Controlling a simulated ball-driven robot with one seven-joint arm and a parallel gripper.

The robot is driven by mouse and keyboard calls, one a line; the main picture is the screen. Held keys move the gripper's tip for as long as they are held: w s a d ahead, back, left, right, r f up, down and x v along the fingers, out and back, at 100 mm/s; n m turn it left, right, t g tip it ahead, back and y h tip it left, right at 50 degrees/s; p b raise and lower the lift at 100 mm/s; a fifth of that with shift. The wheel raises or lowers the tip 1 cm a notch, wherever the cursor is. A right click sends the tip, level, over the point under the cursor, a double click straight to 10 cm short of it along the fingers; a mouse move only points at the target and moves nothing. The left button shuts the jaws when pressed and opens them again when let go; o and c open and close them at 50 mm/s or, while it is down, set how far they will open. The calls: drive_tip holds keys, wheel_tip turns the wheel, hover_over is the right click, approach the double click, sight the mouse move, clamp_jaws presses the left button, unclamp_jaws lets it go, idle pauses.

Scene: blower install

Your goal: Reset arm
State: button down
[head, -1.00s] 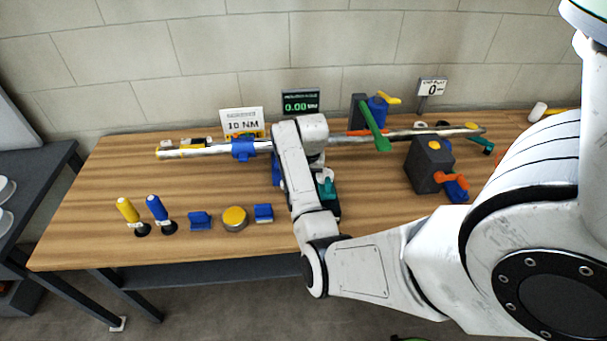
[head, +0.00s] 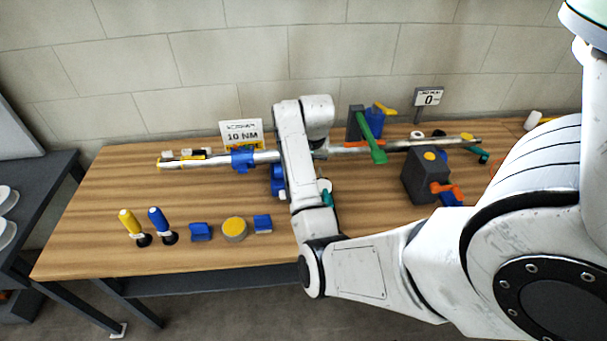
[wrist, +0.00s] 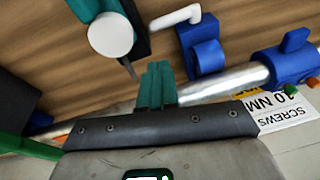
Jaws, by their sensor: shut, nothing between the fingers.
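My gripper (wrist: 156,88) shows in the wrist view as two teal fingers pressed together, with nothing between them. Its tips point over the wooden table, close to a silver tube (wrist: 222,84). In the head view my own arm hides the fingers. The silver tube (head: 205,160) runs along the back of the table through a blue clamp (head: 243,160); the clamp (wrist: 290,60) also shows in the wrist view.
A teal and black tool with a white round cap (wrist: 110,35) is close to the fingers. A grey block (head: 424,178) and green lever (head: 370,138) stand right. Yellow (head: 130,222) and blue (head: 158,220) handled tools stand front left. The table's left-middle (head: 130,185) is clear.

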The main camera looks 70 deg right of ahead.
drive_tip(key=shift+s+v, duration=0.15)
drive_tip(key=shift+v, duration=0.8)
drive_tip(key=shift+s+v, duration=0.2)
drive_tip(key=shift+v, duration=0.7)
drive_tip(key=shift+d, duration=0.1)
drive_tip(key=w+a+f+n+b, duration=0.1)
drive_tip(key=a+f+n, duration=0.25)
drive_tip(key=a, duration=0.45)
drive_tip(key=a+f+n+b, duration=0.1)
drive_tip(key=a+f+n, duration=0.3)
drive_tip(key=a, duration=0.5)
drive_tip(key=s+a+f+n+y, duration=0.1)
drive_tip(key=s+a+f+n, duration=0.1)
drive_tip(key=a, duration=0.7)
drive_tip(key=s+a+f+n, duration=0.3)
drive_tip(key=s+a+n, duration=0.2)
drive_tip(key=a, duration=0.5)
drive_tip(key=shift+s+a+f+g+y, duration=0.2)
drive_tip(key=shift+s+g+y, duration=0.15)
drive_tip(key=shift+s, duration=0.2)
